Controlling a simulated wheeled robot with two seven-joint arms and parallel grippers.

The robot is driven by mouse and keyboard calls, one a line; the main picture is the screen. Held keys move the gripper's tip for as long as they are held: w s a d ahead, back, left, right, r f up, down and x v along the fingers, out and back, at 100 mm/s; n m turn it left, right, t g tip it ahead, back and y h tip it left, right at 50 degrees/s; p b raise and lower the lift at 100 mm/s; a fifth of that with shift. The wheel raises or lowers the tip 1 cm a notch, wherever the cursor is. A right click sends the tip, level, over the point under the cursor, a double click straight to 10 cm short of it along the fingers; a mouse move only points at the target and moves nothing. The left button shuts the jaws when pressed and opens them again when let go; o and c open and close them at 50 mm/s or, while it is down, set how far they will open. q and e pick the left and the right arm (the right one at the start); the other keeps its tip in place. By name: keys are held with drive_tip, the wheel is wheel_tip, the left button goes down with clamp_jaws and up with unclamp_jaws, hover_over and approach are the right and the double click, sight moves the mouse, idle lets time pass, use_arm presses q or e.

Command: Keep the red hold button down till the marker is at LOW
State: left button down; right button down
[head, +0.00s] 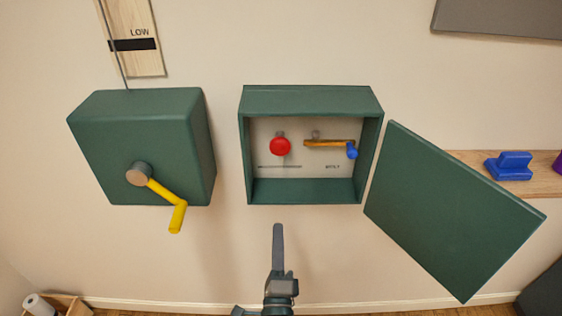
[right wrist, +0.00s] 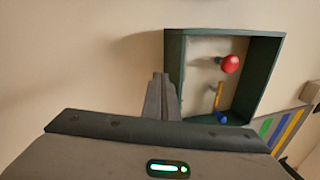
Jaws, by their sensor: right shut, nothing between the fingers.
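The red hold button (head: 280,146) is a round knob on the back panel of an open green box (head: 312,100). It also shows in the right wrist view (right wrist: 230,64). My right gripper (head: 278,230) is shut and empty, below the box in the head view and apart from the button. Its closed fingers (right wrist: 161,80) show left of the box in the right wrist view. A pale wooden board (head: 143,65) at upper left bears the word LOW. A black bar (head: 132,44) lies across it just under that word; I cannot tell whether this is the marker. My left gripper is not in view.
The box's green door (head: 450,210) hangs open to the right. Beside the button is a wooden lever with a blue end (head: 351,150). A closed green box (head: 140,130) with a yellow crank (head: 168,193) is at left. A shelf (head: 535,187) holds a blue object (head: 509,166).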

sight(282, 150)
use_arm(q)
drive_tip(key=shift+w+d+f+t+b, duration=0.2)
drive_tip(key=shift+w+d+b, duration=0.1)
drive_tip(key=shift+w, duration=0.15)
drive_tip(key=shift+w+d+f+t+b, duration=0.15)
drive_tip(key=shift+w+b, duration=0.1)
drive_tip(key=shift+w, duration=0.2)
use_arm(e)
drive_tip(key=s+r+m+g, duration=0.1)
drive_tip(key=s+r+m, duration=0.3)
drive_tip(key=r+m, duration=0.4)
drive_tip(key=s+r+m+g, duration=0.1)
drive_tip(key=s+r+m, duration=0.4)
drive_tip(key=r+m, duration=0.3)
wheel_tip(282, 150, up, 4)
drive_tip(key=shift+s+d+r+g, duration=0.15)
drive_tip(key=shift+d+r+g, duration=0.05)
drive_tip(key=shift+d+g, duration=0.2)
